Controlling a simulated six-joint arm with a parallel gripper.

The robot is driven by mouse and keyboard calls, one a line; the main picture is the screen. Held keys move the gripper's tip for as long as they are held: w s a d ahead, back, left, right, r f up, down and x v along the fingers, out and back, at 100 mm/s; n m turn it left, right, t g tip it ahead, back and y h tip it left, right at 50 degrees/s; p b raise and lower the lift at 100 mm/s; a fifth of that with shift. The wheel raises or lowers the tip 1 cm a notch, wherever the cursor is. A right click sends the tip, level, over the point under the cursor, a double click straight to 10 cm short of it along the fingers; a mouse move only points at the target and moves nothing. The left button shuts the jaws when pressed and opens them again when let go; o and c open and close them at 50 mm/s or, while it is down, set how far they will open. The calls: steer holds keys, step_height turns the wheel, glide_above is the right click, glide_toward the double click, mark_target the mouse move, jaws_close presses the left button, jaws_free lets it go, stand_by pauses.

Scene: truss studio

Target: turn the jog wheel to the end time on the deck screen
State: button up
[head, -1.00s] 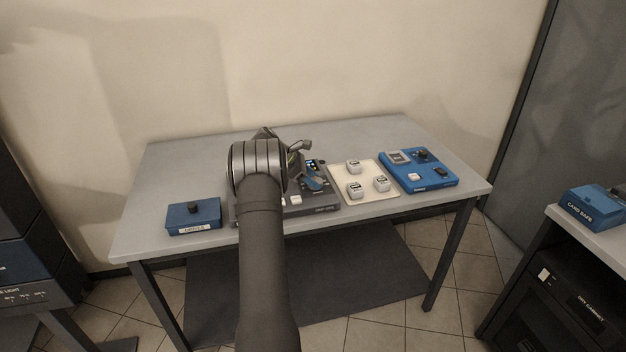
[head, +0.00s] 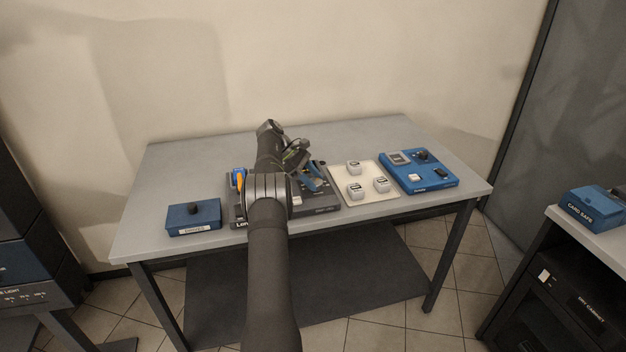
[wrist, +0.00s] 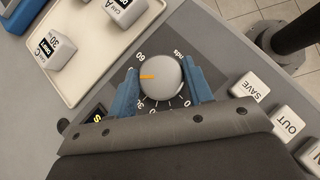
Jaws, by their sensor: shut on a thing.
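The deck (head: 320,207) is a dark grey unit on the table, partly hidden behind my arm in the head view. In the wrist view the jog wheel (wrist: 160,76) is a round grey knob with an orange pointer line. The line points left, just below the 60 mark on the printed dial. My gripper (wrist: 162,84) is shut on the wheel, with one blue finger on each side. The head view shows my gripper's blue fingers (head: 312,180) over the deck's right part. The deck screen's reading cannot be made out.
In the wrist view, SAVE (wrist: 250,86), OUT and another white key lie right of the wheel. A cream tray (head: 350,201) with white cubes stands right of the deck, then a blue unit (head: 432,184). A blue box (head: 194,217) sits left. The table's back is clear.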

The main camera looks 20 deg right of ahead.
mark_target(317, 182)
stand_by(0.3)
steer(key=o, duration=1)
steer(key=shift+r, duration=0.5)
step_height(317, 182, up, 3)
steer(key=shift+s+d+r, duration=0.45)
steer(key=shift+s+d, duration=0.05)
steer(key=shift+s, duration=0.05)
steer(key=s+d+r, duration=0.4)
steer(key=s, duration=0.1)
steer(key=s+d+r, duration=0.2)
steer(key=shift+s+d, duration=0.3)
steer(key=shift+s, duration=0.1)
